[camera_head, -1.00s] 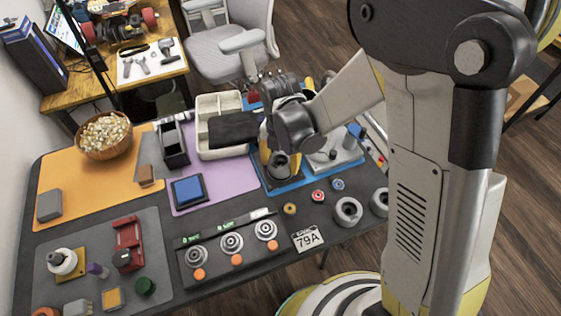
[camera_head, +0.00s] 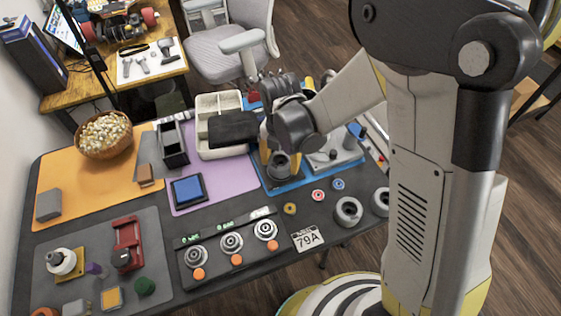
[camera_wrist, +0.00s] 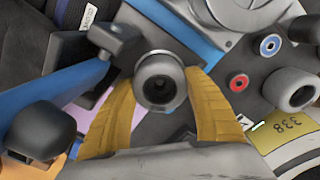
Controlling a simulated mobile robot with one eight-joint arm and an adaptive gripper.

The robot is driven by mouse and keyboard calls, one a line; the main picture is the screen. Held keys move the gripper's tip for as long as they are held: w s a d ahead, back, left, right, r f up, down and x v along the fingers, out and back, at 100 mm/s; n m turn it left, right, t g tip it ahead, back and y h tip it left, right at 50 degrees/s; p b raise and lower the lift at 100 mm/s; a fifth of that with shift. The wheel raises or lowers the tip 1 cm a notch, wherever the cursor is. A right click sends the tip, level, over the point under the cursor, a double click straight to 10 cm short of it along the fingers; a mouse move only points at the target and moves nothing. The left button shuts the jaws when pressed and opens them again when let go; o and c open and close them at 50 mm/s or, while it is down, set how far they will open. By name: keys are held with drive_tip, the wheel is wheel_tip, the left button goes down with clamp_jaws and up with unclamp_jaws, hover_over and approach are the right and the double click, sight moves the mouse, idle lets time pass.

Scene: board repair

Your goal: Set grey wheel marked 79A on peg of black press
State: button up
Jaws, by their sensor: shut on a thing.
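My gripper (camera_wrist: 158,98) has its yellow fingers shut on a grey wheel (camera_wrist: 161,66), one on each side. In the head view my gripper (camera_head: 280,157) and the held wheel (camera_head: 279,171) are over the base of the black press (camera_head: 283,186), on the blue mat. The wheel's dark hole faces the wrist camera. The press's black arm (camera_wrist: 116,40) shows beside the wheel. The wheel covers the peg, so I cannot tell whether it is around it or above it. The 79A card (camera_head: 307,238) lies at the front table edge.
Two more grey wheels (camera_head: 348,211) (camera_head: 381,202) stand right of the card. A grey fixture (camera_head: 335,152) is close right of the press. A cream bin (camera_head: 207,153) stands at the left.

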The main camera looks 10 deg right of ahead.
drive_tip(key=shift+f, duration=0.1)
drive_tip(key=o, duration=1.6)
drive_tip(key=shift+c, duration=0.4)
drive_tip(key=shift+r, duration=0.4)
drive_tip(key=shift+o, duration=0.7)
drive_tip(key=shift+a+r+p, duration=0.1)
drive_tip(key=shift+r+p, duration=0.2)
drive_tip(key=shift+p, duration=0.05)
drive_tip(key=shift+w+r+p, duration=0.1)
drive_tip(key=shift+r+p, duration=0.55)
drive_tip(key=shift+r, duration=0.15)
drive_tip(key=shift+d+r+p, duration=0.15)
drive_tip(key=shift+r+p, duration=0.6)
drive_tip(key=shift+r, duration=0.3)
drive_tip(key=shift+d+r+p, duration=0.1)
drive_tip(key=shift+r+p, duration=0.6)
drive_tip(key=shift+r, duration=0.35)
